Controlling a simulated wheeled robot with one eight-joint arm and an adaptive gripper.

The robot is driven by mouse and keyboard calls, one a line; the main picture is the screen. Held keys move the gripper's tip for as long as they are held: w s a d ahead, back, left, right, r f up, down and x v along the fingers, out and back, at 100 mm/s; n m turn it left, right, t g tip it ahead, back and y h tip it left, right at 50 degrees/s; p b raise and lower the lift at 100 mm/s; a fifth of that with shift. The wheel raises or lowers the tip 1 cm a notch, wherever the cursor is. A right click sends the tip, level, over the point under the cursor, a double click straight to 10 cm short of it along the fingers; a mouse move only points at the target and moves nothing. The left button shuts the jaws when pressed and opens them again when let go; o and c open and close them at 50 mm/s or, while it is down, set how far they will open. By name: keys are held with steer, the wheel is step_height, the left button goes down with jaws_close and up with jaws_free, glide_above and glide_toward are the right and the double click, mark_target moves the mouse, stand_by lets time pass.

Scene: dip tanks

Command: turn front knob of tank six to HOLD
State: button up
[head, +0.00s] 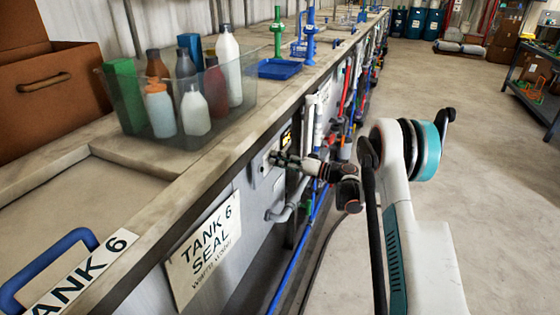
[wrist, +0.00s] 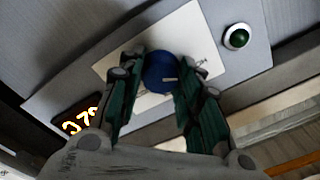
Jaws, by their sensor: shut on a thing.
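The front knob (wrist: 161,73) of tank six is a round blue knob with a pale pointer mark, seen in the wrist view on a cream plate (wrist: 127,72) of a grey control panel (wrist: 60,100). My gripper (wrist: 161,80) has its two green fingers on either side of the knob, shut on it. In the head view my gripper (head: 282,160) reaches the panel (head: 262,165) on the tank's front, and it hides the knob there. The plate's lettering is mostly covered and unreadable. The sign "TANK 6 SEAL" (head: 205,250) hangs on the tank front, left of my gripper.
A green button (wrist: 236,38) and a lit display (wrist: 80,118) flank the knob on the panel. A grey pipe (head: 290,205) runs below my gripper. A clear bin of bottles (head: 190,120) stands on the tank's top edge. The floor at right (head: 490,180) is free.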

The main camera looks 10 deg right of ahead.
steer(key=shift+f, duration=0.1)
steer(key=o, duration=1.1)
steer(key=shift+c, duration=0.2)
steer(key=shift+d, duration=0.15)
steer(key=v, duration=1.1)
steer(key=shift+s+d, duration=0.3)
